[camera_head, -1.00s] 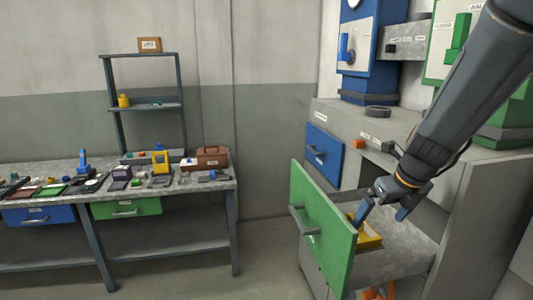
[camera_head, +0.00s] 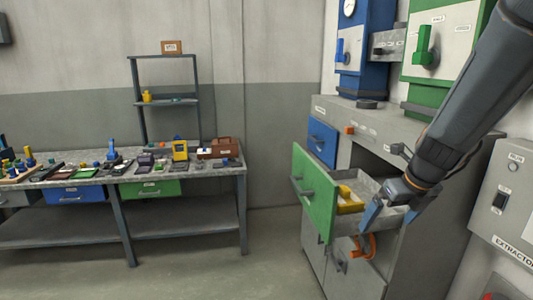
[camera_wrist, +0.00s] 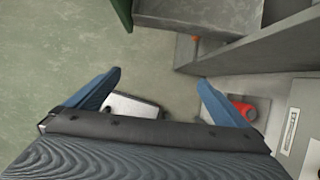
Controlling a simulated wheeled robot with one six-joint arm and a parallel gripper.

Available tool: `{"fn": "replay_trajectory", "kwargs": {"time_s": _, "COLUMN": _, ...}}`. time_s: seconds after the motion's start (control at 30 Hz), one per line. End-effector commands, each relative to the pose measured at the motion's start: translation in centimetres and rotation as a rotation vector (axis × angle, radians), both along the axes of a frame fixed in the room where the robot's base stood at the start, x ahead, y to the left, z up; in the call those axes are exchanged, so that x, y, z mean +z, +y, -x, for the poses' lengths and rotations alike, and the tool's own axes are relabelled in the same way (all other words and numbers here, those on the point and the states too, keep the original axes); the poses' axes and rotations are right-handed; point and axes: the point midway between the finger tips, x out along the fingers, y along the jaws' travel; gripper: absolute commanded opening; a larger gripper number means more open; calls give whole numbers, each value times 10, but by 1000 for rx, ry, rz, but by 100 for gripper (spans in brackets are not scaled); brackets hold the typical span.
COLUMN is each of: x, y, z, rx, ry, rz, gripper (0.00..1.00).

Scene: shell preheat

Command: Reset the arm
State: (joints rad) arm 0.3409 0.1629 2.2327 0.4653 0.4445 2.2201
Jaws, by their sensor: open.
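My gripper (camera_head: 388,214) is at the end of my arm, beside the open green-fronted drawer (camera_head: 315,193) of the grey cabinet. In the wrist view its two blue fingers (camera_wrist: 160,95) are spread wide with nothing between them, over the floor. A yellow object (camera_head: 350,198) lies inside the drawer, partly hidden by the drawer front. An orange object (camera_head: 366,246) shows below the drawer, and I cannot tell what it is.
The grey cabinet (camera_head: 382,127) carries blue (camera_head: 364,40) and green (camera_head: 430,52) machines. A closed blue drawer (camera_head: 323,142) sits beside the green one. An extractor panel (camera_head: 507,205) is at right. A cluttered workbench (camera_head: 215,167) stands left. The floor between is clear.

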Motion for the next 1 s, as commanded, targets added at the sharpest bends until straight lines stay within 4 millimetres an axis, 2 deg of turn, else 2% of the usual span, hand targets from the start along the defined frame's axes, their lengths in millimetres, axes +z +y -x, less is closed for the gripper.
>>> {"fn": "replay_trajectory", "kwargs": {"time_s": 0.37, "x": -15, "y": 19, "z": 10, "rx": 264, "ry": 10, "rz": 99, "gripper": 100}}
{"fn": "replay_trajectory", "kwargs": {"time_s": 0.57, "x": -28, "y": 34, "z": 21, "rx": 507, "ry": 17, "rz": 185, "gripper": 100}}
{"fn": "replay_trajectory", "kwargs": {"time_s": 0.77, "x": -49, "y": 55, "z": 38, "rx": 884, "ry": 25, "rz": 309, "gripper": 100}}
{"fn": "replay_trajectory", "kwargs": {"time_s": 1.0, "x": -83, "y": 86, "z": 72, "rx": 1581, "ry": 21, "rz": 507, "gripper": 100}}
